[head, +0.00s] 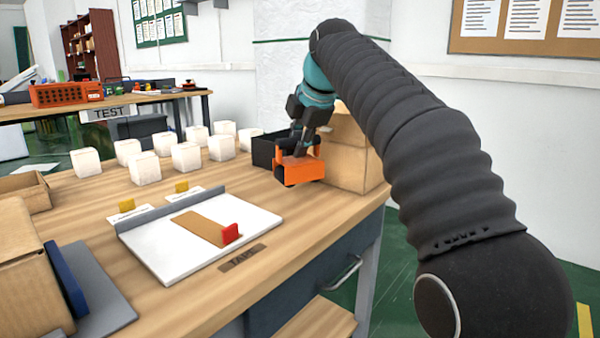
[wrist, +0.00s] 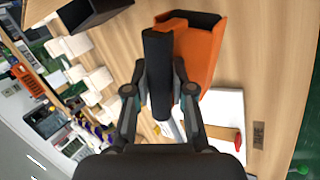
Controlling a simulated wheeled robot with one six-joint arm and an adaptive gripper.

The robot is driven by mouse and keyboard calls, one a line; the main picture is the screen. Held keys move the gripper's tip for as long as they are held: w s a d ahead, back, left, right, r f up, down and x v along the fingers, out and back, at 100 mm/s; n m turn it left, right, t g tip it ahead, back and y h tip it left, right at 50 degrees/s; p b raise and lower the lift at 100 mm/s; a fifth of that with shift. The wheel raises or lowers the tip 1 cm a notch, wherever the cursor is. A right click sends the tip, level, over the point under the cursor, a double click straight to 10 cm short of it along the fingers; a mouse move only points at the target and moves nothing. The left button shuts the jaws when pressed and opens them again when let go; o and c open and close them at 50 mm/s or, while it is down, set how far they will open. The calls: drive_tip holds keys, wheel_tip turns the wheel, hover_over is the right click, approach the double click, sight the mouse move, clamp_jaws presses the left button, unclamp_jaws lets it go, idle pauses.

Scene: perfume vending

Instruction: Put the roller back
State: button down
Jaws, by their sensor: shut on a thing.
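The roller (head: 301,170) is an orange body with a black part, held at the right end of the table in the head view. In the wrist view its orange body (wrist: 205,55) lies just beyond the fingers, with a black bar (wrist: 158,70) between them. My gripper (head: 304,143) is shut on this black part; its fingers also show in the wrist view (wrist: 160,95). The roller appears to be just above or at the wooden tabletop; I cannot tell if it touches. A white board (head: 165,262) with a brown strip and a red block lies left of it.
A black open bin (head: 264,151) and a cardboard box (head: 350,150) stand close behind the roller. Several white cubes (head: 186,157) stand at the back left. A "TAPE" label (head: 243,257) lies at the front edge. Bare wood (head: 300,215) is free in front of the roller.

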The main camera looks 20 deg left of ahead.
sight(299, 160)
drive_tip(key=shift+f+b, duration=0.85)
drive_tip(key=shift+f, duration=1.25)
drive_tip(key=shift+s+f+b, duration=0.1)
drive_tip(key=shift+f+b, duration=0.3)
drive_tip(key=shift+f, duration=0.35)
drive_tip(key=c, duration=1)
unclamp_jaws()
drive_tip(key=shift+d+f, duration=0.1)
drive_tip(key=shift+f, duration=0.1)
drive_tip(key=shift+r, duration=0.35)
